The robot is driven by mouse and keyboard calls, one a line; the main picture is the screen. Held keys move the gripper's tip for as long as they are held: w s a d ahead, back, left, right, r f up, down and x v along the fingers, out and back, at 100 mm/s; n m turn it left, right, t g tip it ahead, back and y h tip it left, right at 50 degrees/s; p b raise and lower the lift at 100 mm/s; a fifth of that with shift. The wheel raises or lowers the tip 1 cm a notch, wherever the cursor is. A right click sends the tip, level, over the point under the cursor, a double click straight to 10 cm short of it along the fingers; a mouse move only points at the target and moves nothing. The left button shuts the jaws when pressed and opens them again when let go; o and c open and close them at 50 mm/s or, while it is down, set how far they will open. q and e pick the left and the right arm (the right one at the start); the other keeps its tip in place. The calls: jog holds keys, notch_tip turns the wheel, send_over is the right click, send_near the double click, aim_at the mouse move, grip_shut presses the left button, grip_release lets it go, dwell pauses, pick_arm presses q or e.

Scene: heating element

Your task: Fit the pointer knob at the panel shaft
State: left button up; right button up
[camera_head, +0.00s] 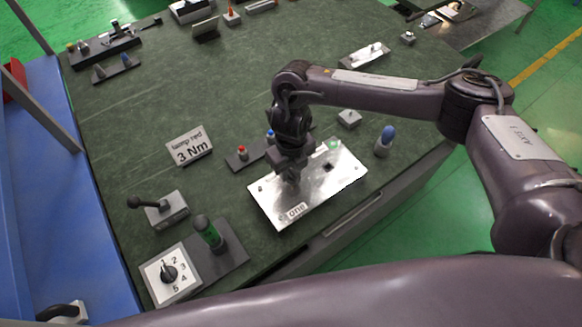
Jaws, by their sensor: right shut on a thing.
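A bright metal panel (340,183) marked "one" lies near the table's front edge. It has a dark square spot (328,166) right of its middle. My right gripper (291,179) points down over the panel's left part. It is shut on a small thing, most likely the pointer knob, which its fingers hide. The panel shaft is not clearly seen; the gripper may cover it. I cannot tell whether the held thing touches the panel. My left gripper is not in view.
Behind the panel is a dark strip with a red button (241,151) and a blue one (270,135). A blue-topped post (386,137) stands to its right. A numbered dial plate (170,274), green cylinder (208,232) and lever block (167,209) stand left. The middle-back table is clear.

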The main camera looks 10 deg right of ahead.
aim_at(291, 176)
jog(key=shift+f+b, duration=0.2)
jog(key=shift+b, duration=0.15)
dwell(0.6)
jog(key=shift+f+b, duration=0.3)
jog(key=shift+f, duration=0.05)
jog(key=shift+f+b, duration=1.1)
jog(key=shift+f, duration=0.05)
jog(key=o, duration=1)
jog(key=shift+r, duration=0.1)
jog(key=shift+o, duration=0.2)
jog(key=shift+r, duration=0.3)
notch_tip(291, 176, up, 7)
jog(key=shift+r, duration=0.1)
